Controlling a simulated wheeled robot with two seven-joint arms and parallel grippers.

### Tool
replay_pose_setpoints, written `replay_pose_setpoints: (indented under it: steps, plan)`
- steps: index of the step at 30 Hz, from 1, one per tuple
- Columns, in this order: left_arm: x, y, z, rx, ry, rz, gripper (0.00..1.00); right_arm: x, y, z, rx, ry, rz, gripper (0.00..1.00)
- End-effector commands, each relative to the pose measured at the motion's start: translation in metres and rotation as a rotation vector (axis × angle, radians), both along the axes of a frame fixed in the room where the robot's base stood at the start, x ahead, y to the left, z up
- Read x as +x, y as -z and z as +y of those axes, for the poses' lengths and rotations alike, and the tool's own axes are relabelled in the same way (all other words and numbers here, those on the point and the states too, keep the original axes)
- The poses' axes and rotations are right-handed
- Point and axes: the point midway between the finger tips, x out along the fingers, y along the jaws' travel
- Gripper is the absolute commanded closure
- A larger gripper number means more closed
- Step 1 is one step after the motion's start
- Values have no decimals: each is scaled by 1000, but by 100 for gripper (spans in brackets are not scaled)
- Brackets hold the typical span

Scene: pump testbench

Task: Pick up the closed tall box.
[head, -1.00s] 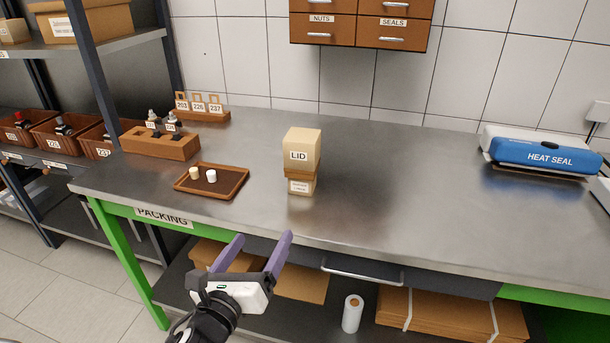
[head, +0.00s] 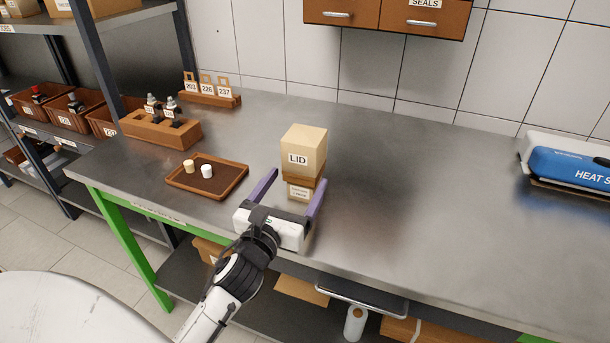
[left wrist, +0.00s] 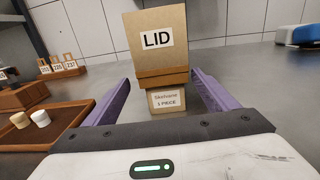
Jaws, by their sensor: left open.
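The closed tall box (head: 304,154) stands upright on the metal bench. Its tan upper part is labelled LID, with a brown band and a narrower labelled lower part below. In the left wrist view the box (left wrist: 160,55) stands straight ahead, between the lines of the two purple fingers. My left gripper (head: 292,188) is open at the front of the box, its fingers apart to either side of the lower part. In the left wrist view the gripper (left wrist: 160,85) shows no finger clearly touching the box. My right gripper is not in view.
A brown tray (head: 240,189) with two small white and cream pieces lies left of the box. A wooden block (head: 160,133) with fittings and a numbered rack (head: 211,99) stand behind it. A blue heat sealer (head: 575,168) is far right. The bench between is clear.

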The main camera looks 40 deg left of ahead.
Motion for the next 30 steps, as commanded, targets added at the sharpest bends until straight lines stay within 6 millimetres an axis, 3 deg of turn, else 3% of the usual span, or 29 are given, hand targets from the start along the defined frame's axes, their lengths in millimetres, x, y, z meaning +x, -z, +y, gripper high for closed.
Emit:
replay_pose_setpoints:
  steps: [9,17,27,30]
  plan:
    - [43,3,6,0,0,-1,20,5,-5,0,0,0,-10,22]
    - [45,4,7,-1,0,-1,20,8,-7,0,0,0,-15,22]
    - [45,4,7,-1,0,0,76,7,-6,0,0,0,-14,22]
    - [45,2,6,0,1,-5,76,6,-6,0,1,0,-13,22]
